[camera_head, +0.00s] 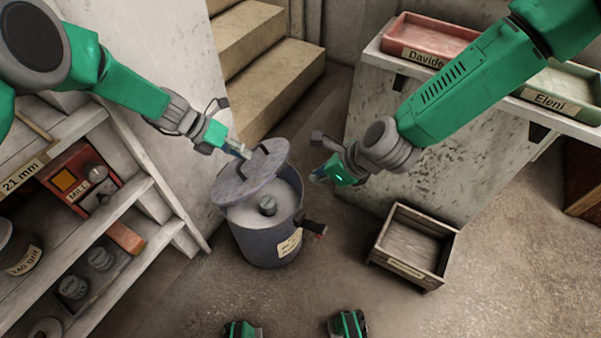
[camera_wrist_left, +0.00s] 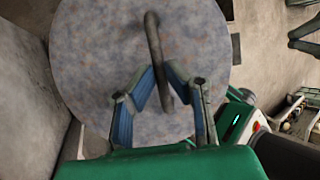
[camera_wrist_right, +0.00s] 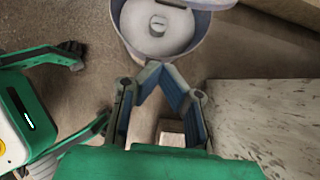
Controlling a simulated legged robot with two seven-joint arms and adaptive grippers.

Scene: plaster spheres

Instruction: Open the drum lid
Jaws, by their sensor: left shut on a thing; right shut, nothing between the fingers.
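The drum (camera_head: 262,240) is a grey-blue bucket with a paper label, standing on the floor. Its round lid (camera_head: 235,185) is raised and tilted over the drum's far left side, exposing a pale content and a small grey knob-like piece (camera_head: 268,206). My left gripper (camera_head: 243,151) is shut on the lid's handle (camera_head: 262,160). In the left wrist view, the curved handle (camera_wrist_left: 153,45) runs between the fingertips (camera_wrist_left: 167,75) above the mottled lid (camera_wrist_left: 95,50). My right gripper (camera_head: 318,177) is shut and empty, right of the drum and apart from it. The right wrist view shows the drum's opening (camera_wrist_right: 160,25).
A dark spout or tap (camera_head: 313,227) juts from the drum's right side. An open wooden box (camera_head: 410,250) stands on the floor at right. Shelves (camera_head: 125,200) stand at left, stairs (camera_head: 265,70) behind, and a counter (camera_head: 430,140) behind my right arm.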

